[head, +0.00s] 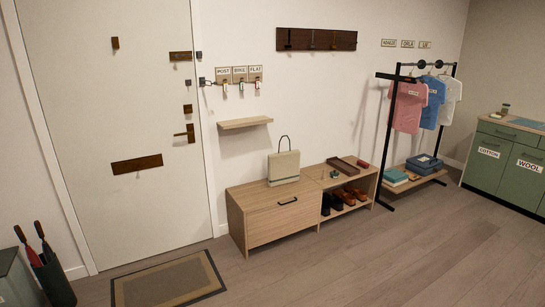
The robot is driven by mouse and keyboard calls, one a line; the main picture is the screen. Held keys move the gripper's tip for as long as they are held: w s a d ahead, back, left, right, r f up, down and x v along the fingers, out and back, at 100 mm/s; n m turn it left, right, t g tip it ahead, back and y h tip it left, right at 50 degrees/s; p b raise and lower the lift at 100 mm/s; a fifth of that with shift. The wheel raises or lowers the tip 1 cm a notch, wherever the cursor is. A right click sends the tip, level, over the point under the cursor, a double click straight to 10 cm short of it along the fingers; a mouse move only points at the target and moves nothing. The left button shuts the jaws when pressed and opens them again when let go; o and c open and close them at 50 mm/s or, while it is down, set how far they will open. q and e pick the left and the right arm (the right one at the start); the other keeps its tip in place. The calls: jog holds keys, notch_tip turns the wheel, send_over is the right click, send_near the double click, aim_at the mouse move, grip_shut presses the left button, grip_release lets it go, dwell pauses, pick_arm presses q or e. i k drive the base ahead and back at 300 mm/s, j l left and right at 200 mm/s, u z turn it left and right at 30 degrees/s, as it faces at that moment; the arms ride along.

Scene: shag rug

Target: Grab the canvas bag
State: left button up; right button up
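The canvas bag (284,168) is beige with a dark looped handle standing up above it. It stands upright on the left part of a low wooden bench (240,199), above a drawer front with a dark handle. Nothing covers the bag in the head view. Neither of my grippers shows in this view, so nothing is seen touching the bag.
A small wall shelf (245,123) is above and left of the bag. A tray (343,167) and small items lie on the bench's right part, with shoes below. A doormat (167,282) lies before the door. The wooden floor (370,260) ahead is clear.

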aim_at(284, 167)
jog(key=i, duration=2.6)
jog(key=i+u, duration=0.1)
jog(key=i, duration=0.55)
jog(key=i+l, duration=0.15)
jog(key=i, duration=0.5)
jog(key=i+l+u, duration=0.15)
jog(key=i, duration=0.55)
